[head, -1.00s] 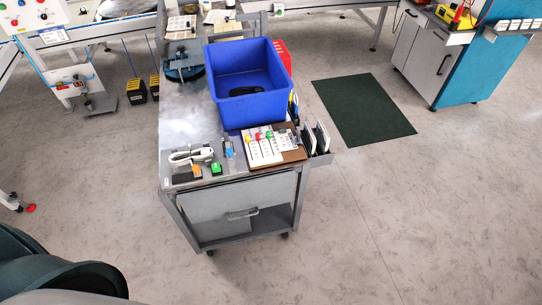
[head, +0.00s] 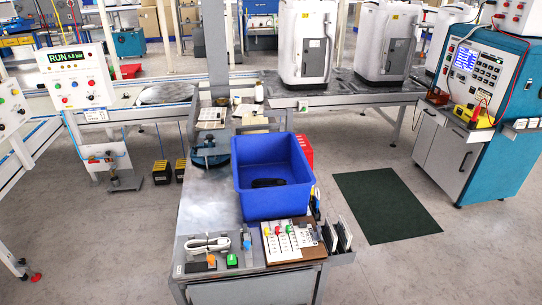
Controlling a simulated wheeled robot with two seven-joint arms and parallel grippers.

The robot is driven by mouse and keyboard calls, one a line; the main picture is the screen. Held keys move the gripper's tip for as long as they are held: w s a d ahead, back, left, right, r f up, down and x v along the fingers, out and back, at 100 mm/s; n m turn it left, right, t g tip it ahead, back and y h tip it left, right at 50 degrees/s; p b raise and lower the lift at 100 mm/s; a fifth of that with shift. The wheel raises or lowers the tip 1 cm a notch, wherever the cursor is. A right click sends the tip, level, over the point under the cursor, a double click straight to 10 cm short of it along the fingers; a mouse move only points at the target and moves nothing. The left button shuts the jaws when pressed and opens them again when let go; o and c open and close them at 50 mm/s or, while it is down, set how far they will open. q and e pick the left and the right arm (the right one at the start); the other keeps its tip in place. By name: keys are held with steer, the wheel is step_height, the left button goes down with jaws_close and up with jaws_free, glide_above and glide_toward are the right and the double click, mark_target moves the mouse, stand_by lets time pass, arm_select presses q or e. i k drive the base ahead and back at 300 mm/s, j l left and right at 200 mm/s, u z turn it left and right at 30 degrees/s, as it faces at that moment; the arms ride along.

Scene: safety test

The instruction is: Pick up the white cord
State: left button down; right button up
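The white cord (head: 207,245) lies bundled in a loop on the front left part of the grey cart top (head: 205,205). Neither of my grippers shows in the head view, so their state is hidden.
A blue bin (head: 272,205) with a dark item inside stands mid-cart. By the cord are an orange-and-black item (head: 203,264), a green item (head: 232,260) and a board with colored knobs (head: 290,240). A dark green mat (head: 385,205) lies on clear floor (head: 400,275) to the right.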

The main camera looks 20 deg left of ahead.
mark_target(224, 243)
steer(key=u, duration=1.2)
steer(key=i+j+z, duration=0.55)
steer(key=z, duration=0.15)
steer(key=j, duration=0.1)
